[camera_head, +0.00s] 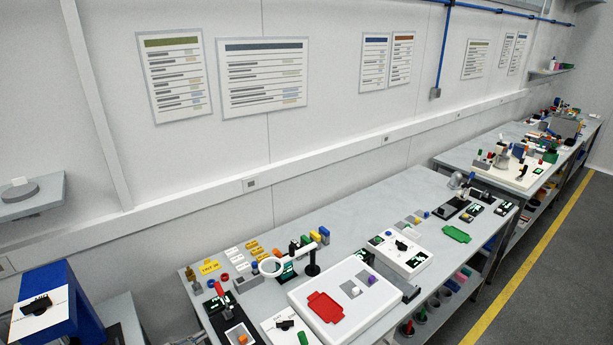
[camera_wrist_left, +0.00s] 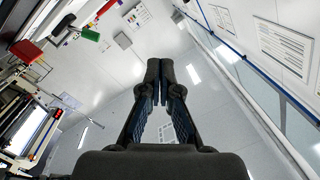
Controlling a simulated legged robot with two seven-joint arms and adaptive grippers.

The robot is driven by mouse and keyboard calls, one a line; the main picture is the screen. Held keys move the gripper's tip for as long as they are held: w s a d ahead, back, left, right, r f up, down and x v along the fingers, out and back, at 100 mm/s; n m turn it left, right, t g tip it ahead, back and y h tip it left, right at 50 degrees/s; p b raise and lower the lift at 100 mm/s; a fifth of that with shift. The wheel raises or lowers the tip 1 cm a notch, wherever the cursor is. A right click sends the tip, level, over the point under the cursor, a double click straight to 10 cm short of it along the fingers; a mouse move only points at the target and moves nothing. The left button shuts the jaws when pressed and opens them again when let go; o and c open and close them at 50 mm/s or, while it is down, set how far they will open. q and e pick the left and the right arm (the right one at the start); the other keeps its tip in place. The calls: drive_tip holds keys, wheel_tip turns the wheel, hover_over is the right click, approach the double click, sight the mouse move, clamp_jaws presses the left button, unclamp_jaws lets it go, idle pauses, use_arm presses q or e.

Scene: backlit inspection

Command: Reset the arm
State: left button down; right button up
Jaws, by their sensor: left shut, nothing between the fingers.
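My left gripper (camera_wrist_left: 159,78) shows in the left wrist view, in the middle. Its two dark fingers meet at their tips with nothing between them. It is apart from the benches and objects, with pale wall and blank surfaces behind it. I cannot make out either gripper in the head view. My right gripper is not in view.
In the head view, a grey workbench (camera_head: 350,235) runs along the wall. It carries a white board (camera_head: 325,325) with a red tray (camera_head: 324,307), a magnifier (camera_head: 271,266) and a green tray (camera_head: 456,234). A blue stand (camera_head: 62,285) is at left. Grey floor lies right.

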use_arm(q)
drive_tip(key=s+d+f+n+t+y, duration=0.2)
drive_tip(key=s+d+f+n+y, duration=0.4)
drive_tip(key=d+f+n+y, duration=0.4)
drive_tip(key=s+d+f+n+g+y, duration=0.15)
drive_tip(key=s+g, duration=0.35)
drive_tip(key=s, duration=0.9)
drive_tip(key=s+n+g+y, duration=0.25)
drive_tip(key=s+g, duration=0.35)
drive_tip(key=s, duration=0.8)
wheel_tip(320, 180, down, 27)
drive_tip(key=s+g+h+b, duration=0.1)
drive_tip(key=s, duration=0.1)
drive_tip(key=s+a+f+g, duration=0.1)
drive_tip(key=s+a+f, duration=0.2)
drive_tip(key=s+f, duration=1.4)
drive_tip(key=shift+s+a+f+b, duration=0.15)
drive_tip(key=shift+s+f+b, duration=0.1)
drive_tip(key=shift+b, duration=0.2)
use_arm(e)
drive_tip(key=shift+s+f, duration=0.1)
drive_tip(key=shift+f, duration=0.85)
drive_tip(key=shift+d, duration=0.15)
